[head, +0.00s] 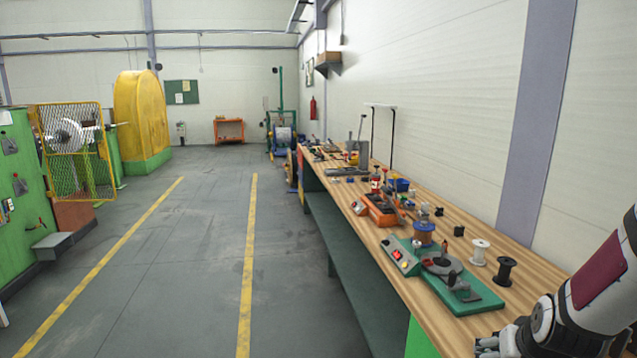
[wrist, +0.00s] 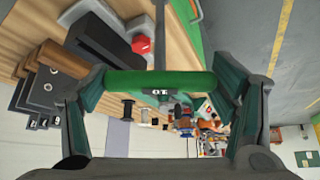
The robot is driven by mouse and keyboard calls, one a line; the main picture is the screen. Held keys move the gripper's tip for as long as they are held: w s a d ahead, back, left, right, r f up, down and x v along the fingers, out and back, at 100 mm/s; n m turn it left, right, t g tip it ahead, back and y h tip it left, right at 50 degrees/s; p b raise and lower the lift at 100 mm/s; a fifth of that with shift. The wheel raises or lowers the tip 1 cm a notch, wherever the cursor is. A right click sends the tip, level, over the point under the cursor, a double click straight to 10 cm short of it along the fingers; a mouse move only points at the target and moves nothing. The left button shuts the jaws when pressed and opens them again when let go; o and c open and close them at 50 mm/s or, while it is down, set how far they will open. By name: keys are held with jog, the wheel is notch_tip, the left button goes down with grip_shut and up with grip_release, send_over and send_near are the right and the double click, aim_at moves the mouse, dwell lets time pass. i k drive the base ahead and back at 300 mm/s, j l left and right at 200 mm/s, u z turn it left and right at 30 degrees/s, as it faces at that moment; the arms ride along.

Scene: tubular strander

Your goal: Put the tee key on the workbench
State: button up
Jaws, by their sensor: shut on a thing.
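The tee key (wrist: 135,84) has a green cross handle with a small dark marking and a thin grey shaft. The shaft runs to the top of the wrist view, and its tip is out of frame. My gripper (wrist: 160,90) is shut on the green handle, one finger at each end. The wooden workbench (head: 455,215) runs along the right wall in the head view; its top also shows behind the key in the wrist view (wrist: 50,20). My arm is at the bottom right of the head view, by the bench's near end; the key is not visible there.
A green-based device (head: 478,298), a white spool (head: 479,252) and a black spool (head: 504,271) stand on the bench. The wrist view shows a black box (wrist: 105,48), a red knob (wrist: 140,45) and grey blocks (wrist: 42,92) nearby. The floor left of the bench is clear.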

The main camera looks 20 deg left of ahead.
aim_at(340, 191)
jog(key=i+u, duration=0.2)
jog(key=u, duration=0.25)
jog(key=i+u, duration=0.2)
jog(key=u, duration=0.2)
jog(key=i+l+u, duration=0.1)
jog(key=u, duration=0.35)
jog(key=i+l, duration=0.15)
jog(key=i, duration=0.4)
jog(key=i+l, duration=0.15)
jog(key=i, duration=0.4)
jog(key=i+l, duration=0.15)
jog(key=i, duration=2.1)
jog(key=i+z, duration=0.15)
jog(key=i, duration=0.25)
jog(key=i+j+z, duration=0.2)
jog(key=i, duration=0.2)
jog(key=i+j+z, duration=0.15)
jog(key=i, duration=0.2)
jog(key=z, duration=1.55)
